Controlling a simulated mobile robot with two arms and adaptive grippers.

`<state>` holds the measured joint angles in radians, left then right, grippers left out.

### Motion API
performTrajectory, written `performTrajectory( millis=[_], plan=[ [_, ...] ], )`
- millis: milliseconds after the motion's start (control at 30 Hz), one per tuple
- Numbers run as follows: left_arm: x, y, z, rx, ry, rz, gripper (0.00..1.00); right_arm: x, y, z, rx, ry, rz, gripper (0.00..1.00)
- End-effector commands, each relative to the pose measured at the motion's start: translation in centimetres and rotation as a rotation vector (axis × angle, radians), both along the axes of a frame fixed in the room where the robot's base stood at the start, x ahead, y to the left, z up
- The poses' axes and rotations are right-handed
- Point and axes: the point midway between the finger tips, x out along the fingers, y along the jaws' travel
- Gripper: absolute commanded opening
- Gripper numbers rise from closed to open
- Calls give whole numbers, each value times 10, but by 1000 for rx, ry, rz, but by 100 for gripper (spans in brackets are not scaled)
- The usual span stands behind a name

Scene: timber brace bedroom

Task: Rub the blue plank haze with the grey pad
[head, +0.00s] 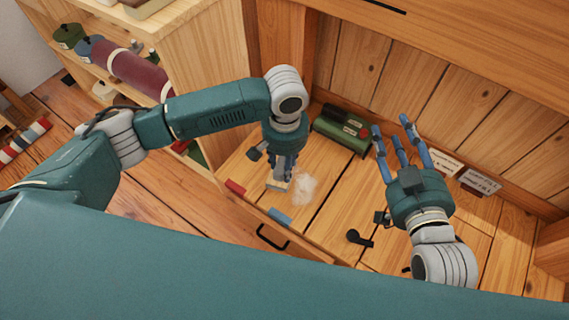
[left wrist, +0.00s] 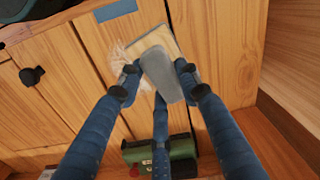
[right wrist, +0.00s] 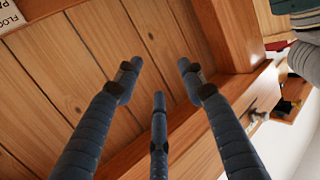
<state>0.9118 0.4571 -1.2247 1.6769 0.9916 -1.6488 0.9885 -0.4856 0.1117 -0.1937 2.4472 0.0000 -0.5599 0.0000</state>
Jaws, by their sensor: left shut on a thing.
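The haze (head: 303,188) is a pale, wispy patch on the wooden planks, behind the blue tag (head: 279,217). In the left wrist view the haze (left wrist: 124,54) shows left of the grey pad (left wrist: 163,76), partly hidden by a finger. The pad is a grey block with a pale base. My left gripper (head: 277,178) points down and is shut on it, just left of the haze in the head view. I cannot tell whether the pad touches the wood. My right gripper (head: 393,135) is open and empty, fingers spread, to the right.
A green and black box (head: 342,130) stands behind the haze near the back wall. A red tag (head: 235,187) lies at the left front edge. A black knob (head: 359,239) stands to the right. Small cards (head: 480,182) lean along the back wall.

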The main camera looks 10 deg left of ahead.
Motion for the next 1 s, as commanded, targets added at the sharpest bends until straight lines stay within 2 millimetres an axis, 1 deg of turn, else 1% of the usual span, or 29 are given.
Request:
performTrajectory(
  millis=[233,467,767,1000],
  plan=[
    [0,0,-4,0,-1,0,13,6,6,28,32,-126,8,40],
    [0,0,-7,0,-1,0,13,7,10,57,64,-249,17,40],
    [0,0,-12,1,-1,0,13,3,13,94,105,-408,25,40],
    [0,0,-15,1,-1,0,13,-6,14,122,140,-535,33,40]
  ],
)
